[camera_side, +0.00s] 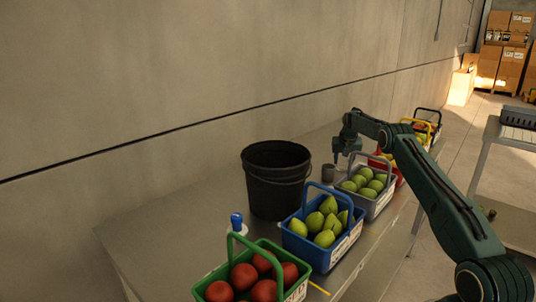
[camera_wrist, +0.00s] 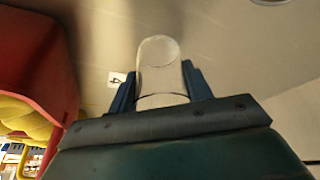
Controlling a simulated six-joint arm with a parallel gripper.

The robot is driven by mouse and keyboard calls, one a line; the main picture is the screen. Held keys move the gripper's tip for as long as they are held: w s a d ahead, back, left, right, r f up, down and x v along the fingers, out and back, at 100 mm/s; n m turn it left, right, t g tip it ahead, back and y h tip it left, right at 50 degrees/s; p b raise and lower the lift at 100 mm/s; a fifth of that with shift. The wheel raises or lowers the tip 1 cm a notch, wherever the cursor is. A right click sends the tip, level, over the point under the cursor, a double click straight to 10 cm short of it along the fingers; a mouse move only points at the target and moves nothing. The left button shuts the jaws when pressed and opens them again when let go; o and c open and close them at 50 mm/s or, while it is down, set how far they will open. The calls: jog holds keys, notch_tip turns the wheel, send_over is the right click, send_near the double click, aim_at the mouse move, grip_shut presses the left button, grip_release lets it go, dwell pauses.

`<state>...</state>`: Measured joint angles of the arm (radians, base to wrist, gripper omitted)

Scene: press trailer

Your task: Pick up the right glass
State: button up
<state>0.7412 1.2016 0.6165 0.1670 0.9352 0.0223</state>
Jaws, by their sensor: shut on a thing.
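A clear glass (camera_wrist: 160,62) stands out between the two blue fingers of my gripper (camera_wrist: 160,82) in the wrist view. The fingers are shut on it, one on each side. In the side view my gripper (camera_side: 340,158) is low over the table, beside the grey basket. A small grey cup-like thing (camera_side: 327,172) shows just left of it; I cannot tell if this is the held glass. Whether the glass touches the table or is lifted cannot be told.
A grey basket of green fruit (camera_side: 366,182), a blue basket of pears (camera_side: 324,222) and a green basket of red fruit (camera_side: 256,274) line the table's front. A black bucket (camera_side: 275,182) stands behind. A red basket (camera_wrist: 42,55) is close at left in the wrist view.

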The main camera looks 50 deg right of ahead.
notch_tip(320, 180, up, 10)
dwell(0.7)
jog(key=shift+f, duration=0.1)
dwell(0.4)
jog(key=shift+a, duration=0.15)
